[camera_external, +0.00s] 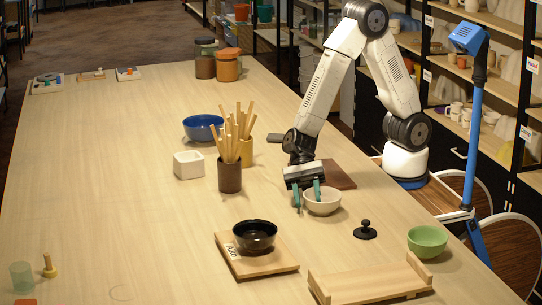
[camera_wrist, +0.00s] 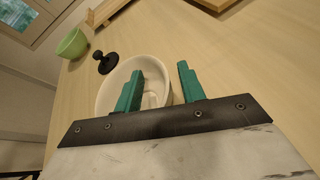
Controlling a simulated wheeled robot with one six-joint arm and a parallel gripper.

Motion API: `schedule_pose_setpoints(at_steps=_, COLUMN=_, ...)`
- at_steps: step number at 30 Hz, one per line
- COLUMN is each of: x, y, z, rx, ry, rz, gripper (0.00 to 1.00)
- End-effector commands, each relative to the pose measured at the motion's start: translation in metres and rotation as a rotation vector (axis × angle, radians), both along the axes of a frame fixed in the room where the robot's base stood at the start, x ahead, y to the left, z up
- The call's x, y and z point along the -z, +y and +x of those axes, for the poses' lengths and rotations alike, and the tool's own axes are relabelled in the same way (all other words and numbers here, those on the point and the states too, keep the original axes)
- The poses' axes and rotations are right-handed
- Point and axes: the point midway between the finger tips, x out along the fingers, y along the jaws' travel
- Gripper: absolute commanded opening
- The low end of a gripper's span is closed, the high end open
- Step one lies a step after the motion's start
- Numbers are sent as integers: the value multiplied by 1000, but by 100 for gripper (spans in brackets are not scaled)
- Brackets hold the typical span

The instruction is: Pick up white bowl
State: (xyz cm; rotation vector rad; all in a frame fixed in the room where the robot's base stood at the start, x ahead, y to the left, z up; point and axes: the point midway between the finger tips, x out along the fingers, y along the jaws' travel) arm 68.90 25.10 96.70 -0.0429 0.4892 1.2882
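The white bowl (camera_external: 321,201) stands upright on the wooden table, right of the middle. My gripper (camera_external: 307,194) is over its left side, with green fingers pointing down. In the wrist view the white bowl (camera_wrist: 116,84) lies mostly under and left of my gripper (camera_wrist: 158,85). The fingers are spread apart. One finger is over the bowl's inside and the other is outside its rim, with the bowl wall between them. I cannot tell whether either finger touches the bowl.
A black knobbed object (camera_external: 365,231) and a green bowl (camera_external: 427,241) are to the right. A black bowl (camera_external: 254,235) sits on a wooden board (camera_external: 278,264) in front. Cups of sticks (camera_external: 229,176), a white square pot (camera_external: 188,165) and a blue bowl (camera_external: 203,127) stand behind left. The table's left is largely clear.

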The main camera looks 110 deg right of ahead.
Motion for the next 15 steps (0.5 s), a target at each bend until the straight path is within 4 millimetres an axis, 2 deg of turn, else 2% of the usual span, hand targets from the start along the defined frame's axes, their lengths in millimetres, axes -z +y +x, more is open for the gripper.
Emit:
schedule_pose_setpoints(at_steps=6, x=0, y=1, z=0, rx=0, ry=-1, rz=0, gripper=40)
schedule_pose_setpoints(at_steps=7, x=0, y=1, z=0, rx=0, ry=-1, rz=0, gripper=34)
schedule_pose_setpoints(at_steps=9, x=1, y=1, z=0, rx=0, ry=-1, rz=0, gripper=15)
schedule_pose_setpoints(at_steps=11, x=1, y=1, z=0, rx=0, ry=-1, rz=0, gripper=0)
schedule_pose_setpoints(at_steps=15, x=0, y=1, z=0, rx=0, ry=-1, rz=0, gripper=0)
